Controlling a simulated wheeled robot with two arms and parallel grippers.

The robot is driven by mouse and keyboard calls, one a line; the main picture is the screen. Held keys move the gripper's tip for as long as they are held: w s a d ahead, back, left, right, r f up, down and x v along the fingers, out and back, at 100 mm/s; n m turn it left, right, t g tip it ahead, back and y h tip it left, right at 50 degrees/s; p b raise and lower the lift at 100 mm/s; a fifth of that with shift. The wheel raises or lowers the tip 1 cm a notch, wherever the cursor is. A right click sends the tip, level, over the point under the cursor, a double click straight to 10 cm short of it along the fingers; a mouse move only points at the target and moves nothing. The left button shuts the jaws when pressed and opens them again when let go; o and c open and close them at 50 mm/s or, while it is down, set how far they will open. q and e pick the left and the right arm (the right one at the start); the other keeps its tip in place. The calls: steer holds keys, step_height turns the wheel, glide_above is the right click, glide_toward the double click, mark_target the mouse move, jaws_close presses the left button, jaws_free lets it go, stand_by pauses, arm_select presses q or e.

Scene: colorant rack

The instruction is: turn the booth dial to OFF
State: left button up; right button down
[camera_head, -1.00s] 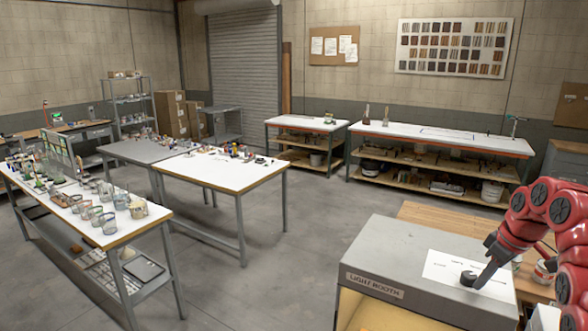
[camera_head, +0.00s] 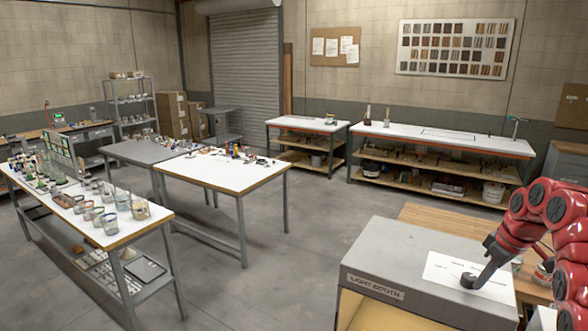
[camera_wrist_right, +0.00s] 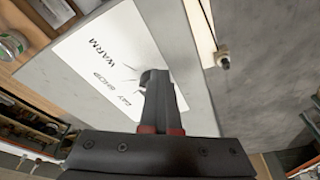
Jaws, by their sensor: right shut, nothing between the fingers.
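The light booth (camera_head: 400,255) is a grey box at the lower right of the head view, with a "LIGHT BOOTH" label on its front. A white label plate (camera_head: 440,268) lies on its top, and the dark dial (camera_head: 468,280) sits on that plate. My right gripper (camera_head: 472,283) is shut and empty, pointing down with its fingertips at the dial. In the right wrist view the fingertips (camera_wrist_right: 158,80) cover most of the dial. The printed words there include "WARM"; other labels are blurred or hidden. My left gripper is not in view.
A wooden bench (camera_head: 425,215) stands behind the booth, with a can (camera_head: 545,272) at the right beside my arm. A white table (camera_head: 225,170) with small items and a table with jars (camera_head: 75,215) stand at left. Open floor lies between.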

steer(key=shift+w, duration=0.15)
steer(key=shift+w+d, duration=0.15)
steer(key=shift+d, duration=0.25)
steer(key=shift+w+d+r, duration=0.1)
steer(key=shift+w+d, duration=0.15)
steer(key=shift+d, duration=0.15)
steer(key=shift+w+d+p, duration=0.1)
steer(key=shift+p, duration=0.3)
steer(key=shift+d+b, duration=0.15)
steer(key=shift+b, duration=0.15)
